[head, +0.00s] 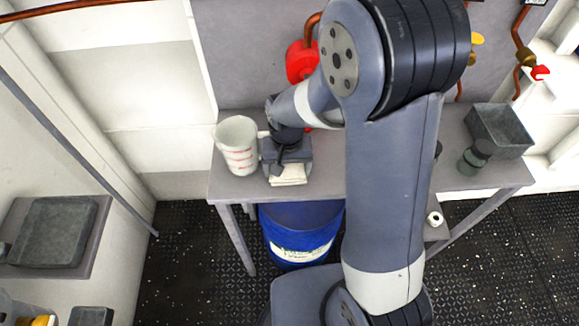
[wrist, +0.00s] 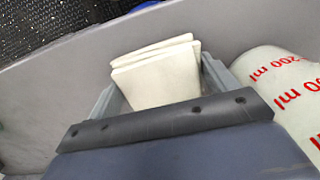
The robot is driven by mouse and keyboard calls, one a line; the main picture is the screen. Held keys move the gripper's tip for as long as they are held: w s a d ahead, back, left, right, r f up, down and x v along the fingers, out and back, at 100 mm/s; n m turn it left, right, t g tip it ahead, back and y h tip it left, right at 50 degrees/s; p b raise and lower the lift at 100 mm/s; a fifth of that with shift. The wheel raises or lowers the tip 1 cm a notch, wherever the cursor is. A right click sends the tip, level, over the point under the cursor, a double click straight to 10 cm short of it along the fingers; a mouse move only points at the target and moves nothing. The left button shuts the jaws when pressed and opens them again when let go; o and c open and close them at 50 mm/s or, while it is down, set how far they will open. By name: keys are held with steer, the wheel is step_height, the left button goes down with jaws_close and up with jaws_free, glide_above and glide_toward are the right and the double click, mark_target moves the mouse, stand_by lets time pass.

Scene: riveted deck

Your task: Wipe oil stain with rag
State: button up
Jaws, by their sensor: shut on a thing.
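The rag is a folded, off-white cloth (head: 289,174) over the left part of the grey table (head: 330,185), near its front edge. My gripper (head: 287,169) is shut on it, and I cannot tell whether the cloth touches the tabletop. In the wrist view the folded rag (wrist: 158,74) sits between the two grey fingers, with its layered end sticking out past them. No oil stain shows in either view; my arm and gripper hide part of the tabletop.
A white measuring cup (head: 237,147) with red marks stands just left of my gripper; it also shows in the wrist view (wrist: 283,85). A dark jar (head: 475,157) and a grey bin (head: 500,129) stand at the table's right. A blue drum (head: 301,232) is underneath.

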steer(key=shift+r+p, duration=2.3)
steer(key=shift+r, duration=0.6)
steer(key=shift+r+p, duration=1.2)
steer(key=shift+r, duration=0.35)
